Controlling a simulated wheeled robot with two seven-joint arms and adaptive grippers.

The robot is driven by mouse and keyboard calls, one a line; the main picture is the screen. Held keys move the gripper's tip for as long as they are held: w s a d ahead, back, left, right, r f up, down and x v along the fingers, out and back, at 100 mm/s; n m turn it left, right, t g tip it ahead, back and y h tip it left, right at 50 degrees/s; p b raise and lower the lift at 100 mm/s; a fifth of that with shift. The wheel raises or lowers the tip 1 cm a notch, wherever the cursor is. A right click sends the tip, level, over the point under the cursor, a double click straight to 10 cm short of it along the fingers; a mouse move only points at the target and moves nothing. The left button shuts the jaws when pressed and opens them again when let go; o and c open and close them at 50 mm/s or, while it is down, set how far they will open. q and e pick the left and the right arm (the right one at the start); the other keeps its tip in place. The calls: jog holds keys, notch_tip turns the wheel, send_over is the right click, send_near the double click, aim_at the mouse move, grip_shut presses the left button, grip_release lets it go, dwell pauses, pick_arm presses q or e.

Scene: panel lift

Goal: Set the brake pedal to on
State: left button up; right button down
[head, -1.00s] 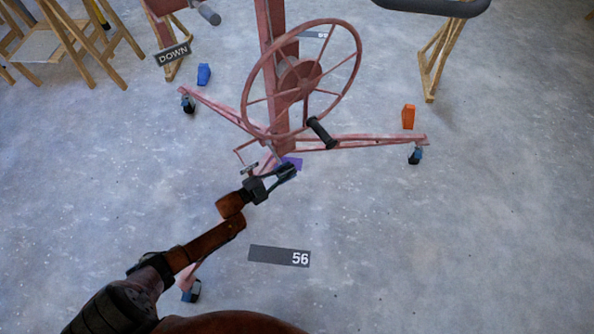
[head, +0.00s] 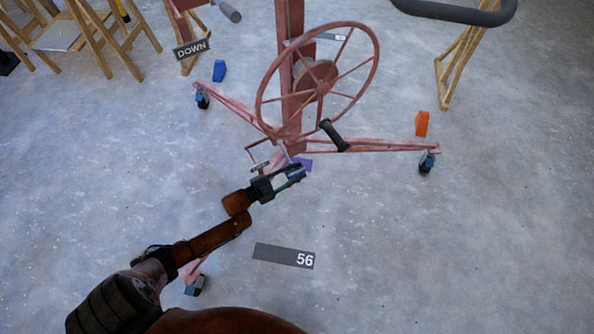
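The pink panel lift (head: 291,100) stands on a base with spread legs and casters. My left gripper (head: 301,172) reaches in from the lower left and is over the foot of the lift's mast, below the handwheel (head: 318,78). A light gap shows between its fingers, but I cannot tell whether the tips meet. A small metal lever (head: 260,167) shows just left of the gripper. I cannot tell for sure which part is the brake pedal. A purple piece (head: 305,164) lies right beside the fingertips, partly hidden by them. My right gripper is not in view.
The handwheel's black grip (head: 334,135) sticks out just above the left gripper. A blue block (head: 219,71) and an orange block (head: 422,124) stand near the base legs. A "56" label (head: 284,256) is in front. Wooden trestles (head: 95,35) stand behind. Floor on the right is clear.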

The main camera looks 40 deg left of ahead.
pick_arm(q)
jog(key=v, duration=1.1)
jog(key=shift+s+a, duration=0.15)
jog(key=shift+a, duration=0.05)
